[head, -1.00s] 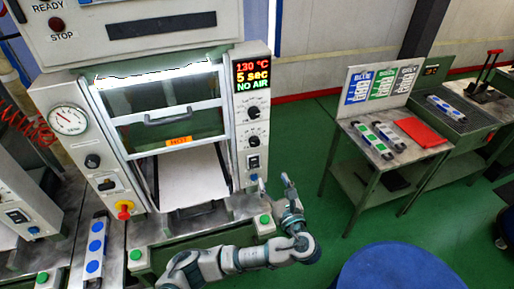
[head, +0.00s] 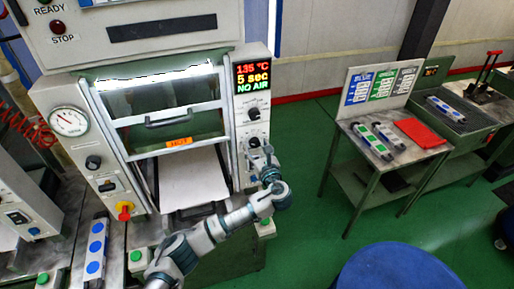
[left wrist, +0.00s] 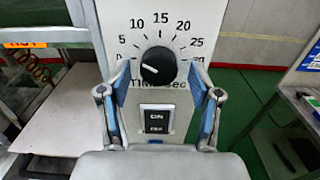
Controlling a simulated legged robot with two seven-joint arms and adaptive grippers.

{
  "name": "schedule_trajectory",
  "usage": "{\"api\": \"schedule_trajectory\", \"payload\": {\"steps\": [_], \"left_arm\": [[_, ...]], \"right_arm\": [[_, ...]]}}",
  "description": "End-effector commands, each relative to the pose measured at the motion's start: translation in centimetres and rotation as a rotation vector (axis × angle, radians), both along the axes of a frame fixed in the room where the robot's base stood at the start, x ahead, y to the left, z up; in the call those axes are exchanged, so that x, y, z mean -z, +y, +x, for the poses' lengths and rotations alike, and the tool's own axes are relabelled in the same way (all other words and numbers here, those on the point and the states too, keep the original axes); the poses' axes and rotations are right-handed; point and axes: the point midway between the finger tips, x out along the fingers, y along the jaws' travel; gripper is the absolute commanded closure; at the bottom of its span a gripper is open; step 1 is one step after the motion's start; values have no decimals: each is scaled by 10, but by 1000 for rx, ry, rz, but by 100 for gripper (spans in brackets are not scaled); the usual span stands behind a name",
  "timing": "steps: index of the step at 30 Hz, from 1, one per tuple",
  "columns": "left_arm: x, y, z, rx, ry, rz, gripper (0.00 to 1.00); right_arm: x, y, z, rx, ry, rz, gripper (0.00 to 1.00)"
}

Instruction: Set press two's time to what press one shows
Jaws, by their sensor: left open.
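The press (head: 178,125) in the middle of the head view has a display (head: 253,76) reading 135 °C, 5 sec, NO AIR. Its time knob (left wrist: 158,66) is black and faces me in the left wrist view, on a dial marked 5 to 25 and beyond; its white mark points left, near the low end. My left gripper (head: 260,153) is at the press's right-hand panel. In the left wrist view the gripper (left wrist: 161,78) is open, one finger on each side of the knob; I cannot tell whether they touch it. My right gripper is not in view.
An on/off switch (left wrist: 156,121) sits just below the knob. Another black knob (head: 254,113) is higher on the panel. Part of another press (head: 20,200) stands at the left. A side table (head: 385,150) with moulds and a blue round top (head: 395,268) stand to the right.

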Motion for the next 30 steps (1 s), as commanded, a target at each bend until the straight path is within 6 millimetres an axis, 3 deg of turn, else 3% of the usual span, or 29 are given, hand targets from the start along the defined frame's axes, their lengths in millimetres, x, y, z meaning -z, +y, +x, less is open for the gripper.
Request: {"api": "schedule_trajectory", "payload": {"steps": [5,13,30], "left_arm": [[0,0,0,0,0,0,36],[0,-1,0,1,0,0,96],[-1,-2,0,3,4,15,96]], "right_arm": [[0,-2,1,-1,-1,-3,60],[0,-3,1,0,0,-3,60],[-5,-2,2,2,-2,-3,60]]}}
